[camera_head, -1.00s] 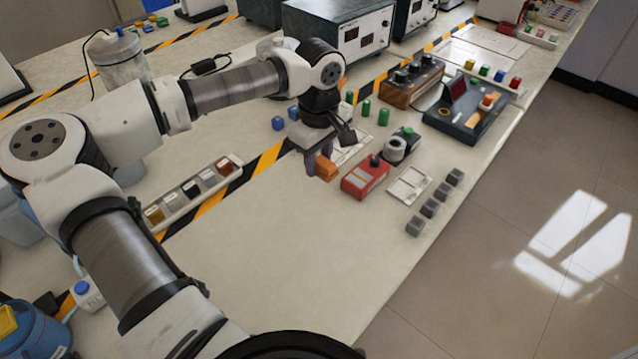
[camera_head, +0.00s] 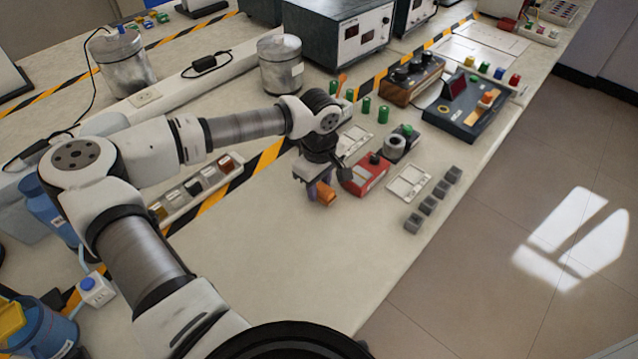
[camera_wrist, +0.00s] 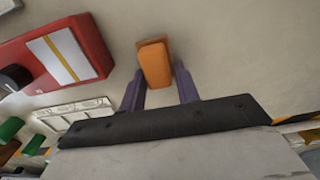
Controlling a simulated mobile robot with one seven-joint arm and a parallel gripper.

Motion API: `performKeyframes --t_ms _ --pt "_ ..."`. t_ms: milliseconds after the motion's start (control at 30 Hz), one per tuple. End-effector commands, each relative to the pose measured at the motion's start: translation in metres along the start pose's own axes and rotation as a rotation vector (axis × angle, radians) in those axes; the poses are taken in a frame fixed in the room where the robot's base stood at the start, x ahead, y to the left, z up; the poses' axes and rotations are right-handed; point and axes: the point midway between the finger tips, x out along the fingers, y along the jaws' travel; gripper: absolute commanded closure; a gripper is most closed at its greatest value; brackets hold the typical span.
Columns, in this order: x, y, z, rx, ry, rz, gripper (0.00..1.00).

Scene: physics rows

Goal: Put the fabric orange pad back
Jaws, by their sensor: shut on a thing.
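The orange pad (camera_head: 325,194) is a small block held at my gripper (camera_head: 318,190), over the bare bench left of the red box. In the wrist view the orange pad (camera_wrist: 154,64) sits between the tips of the two purple fingers of my gripper (camera_wrist: 158,80). The gripper is shut on it. From these views I cannot tell how far the pad is above the bench. A strip tray (camera_head: 207,182) with a row of coloured blocks, one of them orange-brown at its right end, lies to the left beside the black and yellow tape.
A red box (camera_head: 364,176) with a black knob stands right of my gripper, and also shows in the wrist view (camera_wrist: 62,62). White framed plates (camera_head: 408,182), grey cubes (camera_head: 428,206) and green cylinders (camera_head: 383,114) lie beyond. The bench (camera_head: 300,260) nearer me is clear.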

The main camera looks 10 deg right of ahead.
Motion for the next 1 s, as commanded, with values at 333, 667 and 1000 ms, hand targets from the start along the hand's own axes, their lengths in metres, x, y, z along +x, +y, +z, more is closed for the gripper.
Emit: performKeyframes --t_ms 333,667,1000 --pt "0.002 0.000 0.000 0.000 0.000 0.000 0.46" --pt "-0.006 0.000 -0.001 -0.001 0.002 0.001 0.46" --pt "-0.077 0.000 -0.001 -0.002 0.005 0.002 0.46"
